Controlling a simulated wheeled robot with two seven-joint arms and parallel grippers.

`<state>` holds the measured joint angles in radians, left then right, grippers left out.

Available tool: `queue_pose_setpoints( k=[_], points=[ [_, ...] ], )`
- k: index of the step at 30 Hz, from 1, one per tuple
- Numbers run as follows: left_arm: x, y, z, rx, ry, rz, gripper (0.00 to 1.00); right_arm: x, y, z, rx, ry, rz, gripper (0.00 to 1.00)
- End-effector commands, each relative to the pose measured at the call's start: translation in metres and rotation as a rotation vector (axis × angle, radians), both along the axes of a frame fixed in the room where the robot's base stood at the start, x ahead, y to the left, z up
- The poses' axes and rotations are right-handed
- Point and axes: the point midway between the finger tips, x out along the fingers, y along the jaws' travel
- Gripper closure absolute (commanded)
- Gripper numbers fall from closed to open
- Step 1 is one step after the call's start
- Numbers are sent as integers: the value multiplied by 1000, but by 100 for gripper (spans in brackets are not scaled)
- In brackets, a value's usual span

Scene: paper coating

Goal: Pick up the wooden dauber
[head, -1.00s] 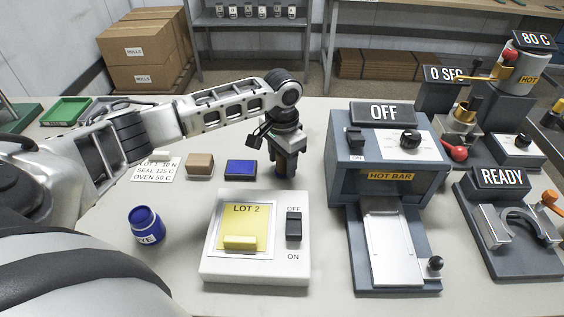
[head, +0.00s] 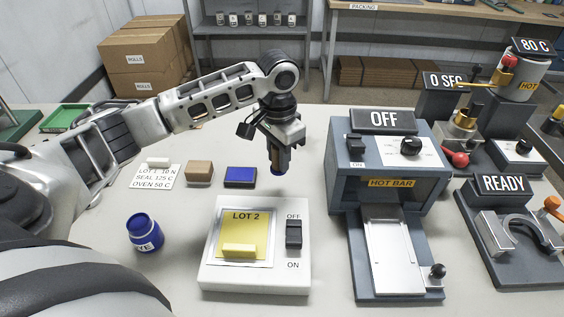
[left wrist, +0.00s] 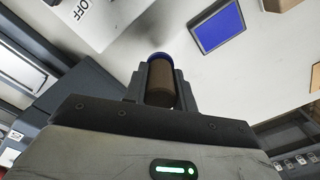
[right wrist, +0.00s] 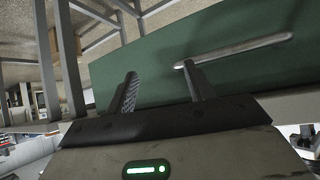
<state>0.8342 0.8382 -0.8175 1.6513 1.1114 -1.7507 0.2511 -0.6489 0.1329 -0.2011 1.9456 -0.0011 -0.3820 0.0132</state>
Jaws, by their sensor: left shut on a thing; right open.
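The wooden dauber (left wrist: 160,85) is a brown cylinder with a blue end, held between the fingers of my left gripper (left wrist: 160,82). In the head view my left gripper (head: 281,150) points down and is shut on the dauber. The dauber's blue tip (head: 279,170) shows below the fingers, above the table, behind the white LOT 2 box. The gripper hides most of the dauber's body there. My right gripper (right wrist: 160,92) is open and empty in the right wrist view, over a green surface with a grey rod.
A blue pad (head: 240,177), a wooden block (head: 199,173) and a blue jar (head: 145,233) stand left of the dauber. The white LOT 2 box (head: 210,275) is in front. The hot bar machine (head: 345,190) stands right. Bare table lies around the jar.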

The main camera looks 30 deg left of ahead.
Motion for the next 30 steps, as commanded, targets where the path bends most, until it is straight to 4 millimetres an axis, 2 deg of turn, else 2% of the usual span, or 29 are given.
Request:
queue_pose_setpoints(
  k=[3,9,15,21,30],
  points=[
    [-24,-7,31,1,-6,-4,96,0,0,1,1,-2,1,47],
    [-70,-20,51,3,-2,-3,96,0,1,-1,3,-3,1,47],
    [-98,-29,65,1,-3,-1,96,1,1,0,4,-7,1,47],
    [-110,-32,70,1,-1,2,96,1,1,1,4,-7,1,47],
    [-110,-33,71,0,-1,1,96,1,0,1,2,-8,1,47]
  ],
)
